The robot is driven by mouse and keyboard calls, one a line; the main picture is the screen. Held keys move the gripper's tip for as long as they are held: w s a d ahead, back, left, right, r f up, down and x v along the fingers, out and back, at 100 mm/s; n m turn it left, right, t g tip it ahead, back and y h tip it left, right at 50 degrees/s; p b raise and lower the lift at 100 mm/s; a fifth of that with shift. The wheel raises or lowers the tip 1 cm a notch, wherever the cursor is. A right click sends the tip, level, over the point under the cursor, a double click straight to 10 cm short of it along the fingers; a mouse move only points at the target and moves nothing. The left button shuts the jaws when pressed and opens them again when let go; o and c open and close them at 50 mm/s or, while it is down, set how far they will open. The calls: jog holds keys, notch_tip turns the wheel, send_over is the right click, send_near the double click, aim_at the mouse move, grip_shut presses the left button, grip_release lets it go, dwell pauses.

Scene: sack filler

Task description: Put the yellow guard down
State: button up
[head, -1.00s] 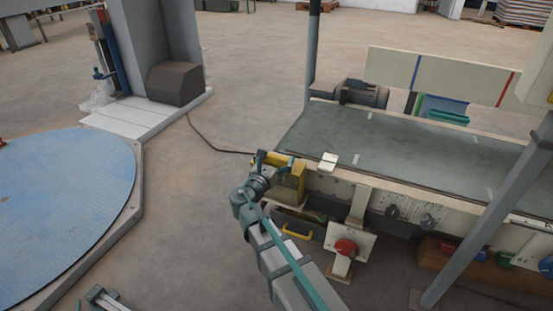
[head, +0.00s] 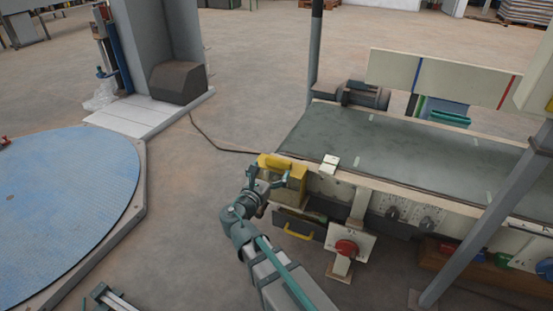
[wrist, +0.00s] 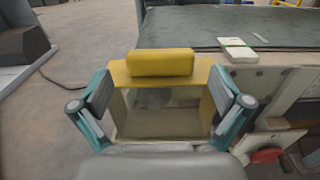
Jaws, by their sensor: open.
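The yellow guard (head: 284,163) is at the left end of the conveyor, on its near side. In the wrist view the guard (wrist: 161,63) shows as a yellow frame with a thick yellow bar along its top and an open, see-through middle. My gripper (head: 268,178) is just in front of the guard, on its near left side. In the wrist view my gripper (wrist: 161,92) has its two fingers spread wide, one near each side of the guard, with nothing clamped between them. What the guard's lower edge rests on is hidden.
The conveyor belt (head: 420,155) runs right from the guard. A small white block (head: 330,162) sits on its near edge. Below are a yellow-handled drawer (head: 298,231) and a red knob (head: 346,247). A grey post (head: 485,220) stands right.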

jog(key=p+v, duration=0.1)
jog(key=v, duration=0.4)
jog(key=s+d+f+m+g+h, duration=0.1)
jog(key=s+d+f+m+g, duration=0.2)
jog(key=d+f+m+g, duration=0.25)
jog(key=s+d+f+m+g+h, duration=0.2)
jog(key=s+d+f+m+g, duration=0.15)
jog(key=d+f, duration=0.45)
jog(key=s+d+f+m+g+h, duration=0.1)
jog(key=s+d+f+m+g, duration=0.15)
jog(key=d+f+m, duration=0.45)
jog(key=s+d+f+m+g+y, duration=0.2)
jog(key=s+d+f+m+g, duration=0.25)
jog(key=s, duration=0.25)
jog(key=s+d+f+m+g+y, duration=0.1)
jog(key=s+d+f+m+g, duration=0.2)
jog(key=s+g, duration=0.4)
jog(key=s+a+m+g+y, duration=0.2)
jog(key=s+m+g+y, duration=0.2)
jog(key=s+m+y, duration=0.3)
jog(key=s+m, duration=0.1)
jog(key=s, duration=0.4)
jog(key=shift+a+f+g+p, duration=0.25)
jog(key=shift+a+g+p, duration=0.05)
jog(key=shift+g, duration=0.1)
